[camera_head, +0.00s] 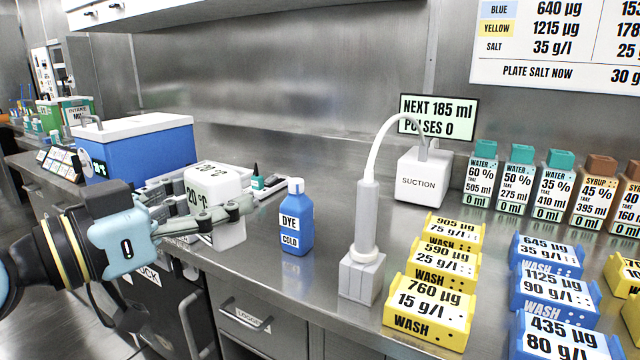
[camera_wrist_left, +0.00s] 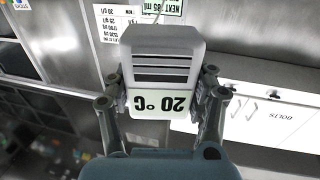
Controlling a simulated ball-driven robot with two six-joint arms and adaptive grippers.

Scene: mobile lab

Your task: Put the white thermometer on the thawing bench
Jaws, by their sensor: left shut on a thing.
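The white thermometer (camera_head: 212,180) is a blocky unit reading 20 °C, at left centre in the head view. My left gripper (camera_head: 214,207) is shut on it, one finger on each side, and holds it upright near the front edge of the steel counter (camera_head: 320,215). I cannot tell whether its base touches the counter. The left wrist view shows the thermometer (camera_wrist_left: 163,104) upside down in the picture, with its slotted part and 20 °C display between the fingers. No surface is labelled as the thawing bench, so I cannot tell which it is. My right gripper is not in view.
A blue dye bottle (camera_head: 296,222) stands just right of the thermometer. A blue cooler (camera_head: 150,150) with a white lid stands behind left. Farther right are the suction unit (camera_head: 424,180), yellow wash blocks (camera_head: 430,305) and blue wash blocks (camera_head: 560,295). Drawers lie below the counter.

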